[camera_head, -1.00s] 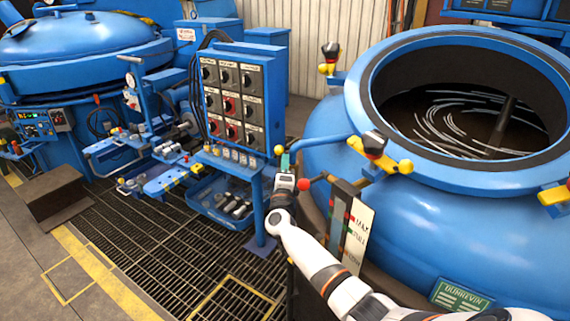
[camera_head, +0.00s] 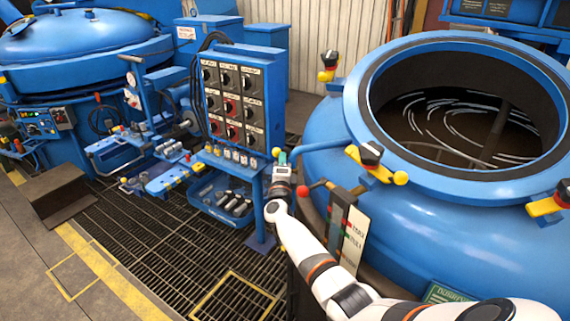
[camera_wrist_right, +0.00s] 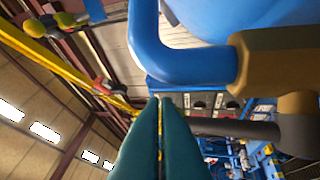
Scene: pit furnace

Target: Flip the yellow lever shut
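A yellow lever-like clamp piece (camera_head: 381,172) with a black knob and a yellow ball end sits on the near left rim of the open blue furnace vessel (camera_head: 410,235). A bent blue bar (camera_head: 322,147) runs left from it. My right gripper (camera_head: 282,158) is at the left end of that bar; I cannot tell whether they touch. In the wrist view its green fingers (camera_wrist_right: 159,98) are together and hold nothing visible. The bent blue bar (camera_wrist_right: 170,60) and a brownish-yellow block (camera_wrist_right: 275,62) lie just ahead and right. My left gripper is out of view.
A control panel (camera_head: 232,105) stands left of my right gripper, above a blue tray (camera_head: 220,200) of bottle-like items. The grating floor (camera_head: 165,255) is open at lower left.

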